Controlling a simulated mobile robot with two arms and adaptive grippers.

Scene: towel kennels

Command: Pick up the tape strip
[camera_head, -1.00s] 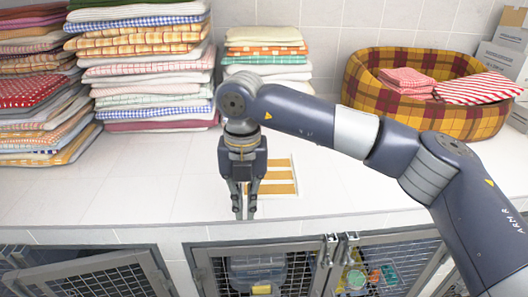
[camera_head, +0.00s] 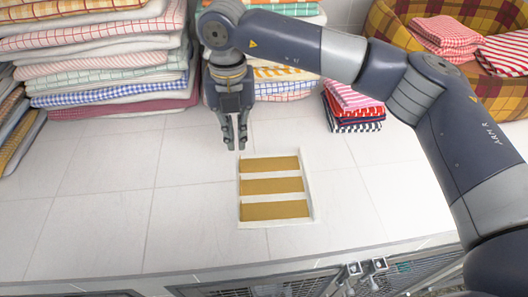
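Three mustard-brown tape strips lie side by side on a white backing sheet (camera_head: 308,213) on the counter: a far strip (camera_head: 270,164), a middle strip (camera_head: 272,185) and a near strip (camera_head: 274,210). My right gripper (camera_head: 237,148) hangs fingers down, just beyond and left of the sheet's far left corner. Its fingers are a little apart, with nothing seen between them. It does not cover the strips. My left gripper is out of view.
Tall stacks of folded towels (camera_head: 110,60) stand at the back left. A small towel stack (camera_head: 352,108) sits right of the gripper. A plaid basket (camera_head: 398,28) with folded cloths is at the back right. Kennel doors (camera_head: 270,287) lie below the counter's front edge. The tiled counter (camera_head: 100,210) left of the sheet is clear.

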